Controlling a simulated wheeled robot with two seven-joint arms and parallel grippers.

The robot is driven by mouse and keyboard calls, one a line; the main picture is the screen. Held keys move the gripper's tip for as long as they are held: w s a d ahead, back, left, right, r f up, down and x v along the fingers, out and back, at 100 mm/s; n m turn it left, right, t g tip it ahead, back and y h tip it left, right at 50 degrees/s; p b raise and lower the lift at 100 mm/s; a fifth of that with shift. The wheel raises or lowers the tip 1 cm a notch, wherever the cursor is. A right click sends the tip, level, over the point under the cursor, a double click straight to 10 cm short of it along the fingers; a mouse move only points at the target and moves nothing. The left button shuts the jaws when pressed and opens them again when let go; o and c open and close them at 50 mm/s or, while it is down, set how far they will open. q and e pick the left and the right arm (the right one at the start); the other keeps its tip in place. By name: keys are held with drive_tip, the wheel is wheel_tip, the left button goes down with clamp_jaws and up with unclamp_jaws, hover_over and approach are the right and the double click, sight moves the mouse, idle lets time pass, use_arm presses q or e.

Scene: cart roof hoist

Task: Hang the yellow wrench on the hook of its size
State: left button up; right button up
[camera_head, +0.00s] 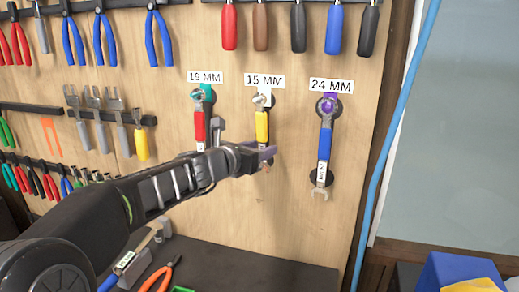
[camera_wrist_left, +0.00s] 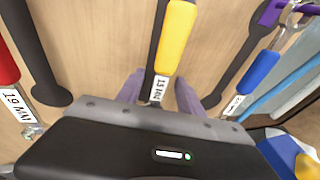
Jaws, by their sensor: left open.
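The yellow wrench (camera_head: 262,126) hangs upright on the board below the 15 MM sign (camera_head: 264,81), its ring end at the hook. In the left wrist view its yellow grip (camera_wrist_left: 176,38) and a 15 MM tag show. My left gripper (camera_head: 263,156) is at the wrench's lower end. Its two fingers (camera_wrist_left: 160,92) are apart, one on each side of the tagged shaft. The wrench's lower end is hidden by the gripper. My right gripper is not in view.
A red wrench (camera_head: 200,126) hangs under the 19 MM sign, left of my gripper. A blue wrench (camera_head: 325,143) hangs under the 24 MM sign, to the right. Pliers (camera_head: 160,277) and other tools lie on the dark bench (camera_head: 235,268) below. A blue box (camera_head: 455,270) stands lower right.

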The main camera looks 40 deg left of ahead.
use_arm(q)
drive_tip(key=v, duration=0.7)
drive_tip(key=shift+s, duration=0.4)
drive_tip(key=shift+d, duration=0.1)
